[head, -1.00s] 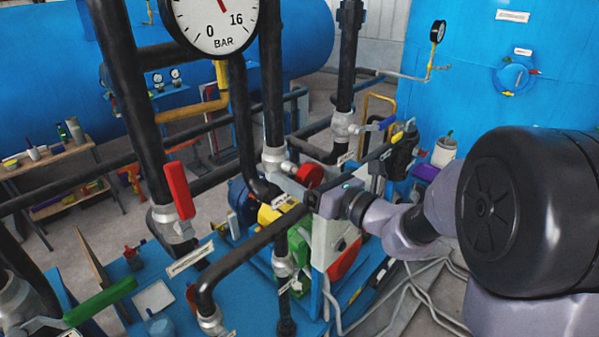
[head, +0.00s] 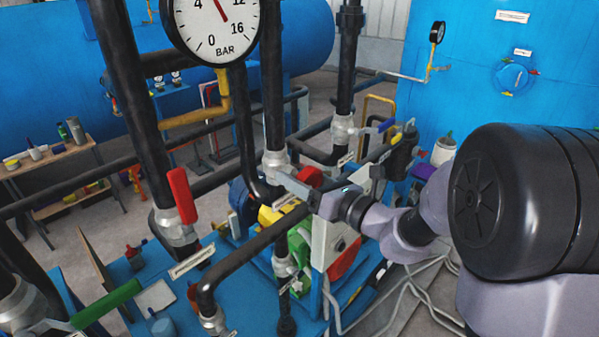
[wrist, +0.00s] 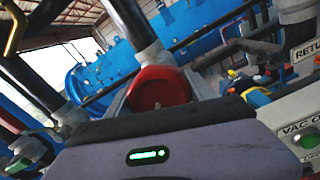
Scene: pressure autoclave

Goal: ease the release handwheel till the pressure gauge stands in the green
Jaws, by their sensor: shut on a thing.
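The red release handwheel (head: 309,175) sits among the black pipes in mid-picture. My gripper (head: 294,182) reaches it from the right and is shut on it. In the wrist view, the red handwheel (wrist: 158,88) lies between the two grey fingers, with the dark palm covering its lower part. The pressure gauge (head: 213,30) is at the top of the head view, its upper part cut off by the picture edge. Its white dial shows 0, 4, 12, 16 and BAR. The red needle points up and slightly left. Its tip and any green band are out of view.
A red lever (head: 181,196) and a green lever (head: 106,304) are on pipes at the left. A black pipe (head: 250,250) runs just in front of my gripper. Blue tanks (head: 490,90) and a wooden bench (head: 55,157) stand behind.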

